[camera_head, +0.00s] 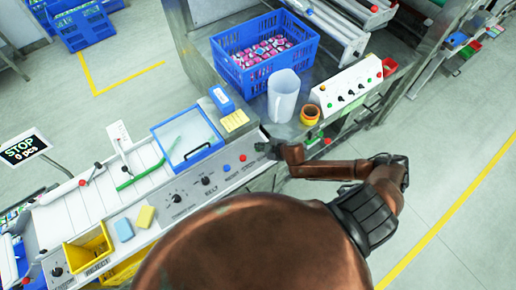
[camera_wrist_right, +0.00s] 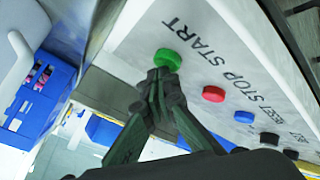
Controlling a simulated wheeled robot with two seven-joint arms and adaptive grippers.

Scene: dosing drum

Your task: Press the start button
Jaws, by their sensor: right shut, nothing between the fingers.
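The green start button (camera_wrist_right: 168,60) sits on the pale panel beside the word START in the right wrist view. My right gripper (camera_wrist_right: 163,76) is shut and empty, its fingertips right at the button's near edge; I cannot tell whether they touch it. In the head view my right gripper (camera_head: 264,148) is at the right end of the control panel (camera_head: 190,200) and hides the green button. The red stop button (camera_wrist_right: 213,94) and blue reset button (camera_wrist_right: 244,117) are beside it on the panel. My left gripper is not in view.
A display (camera_head: 22,148) reads STOP, 0 pcs. Behind the panel stand a white jug (camera_head: 284,95), a blue crate (camera_head: 232,68) of small packs and an orange-yellow ring-shaped item (camera_head: 310,113). A blue-framed tray (camera_head: 187,140) lies left. Floor at right is clear.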

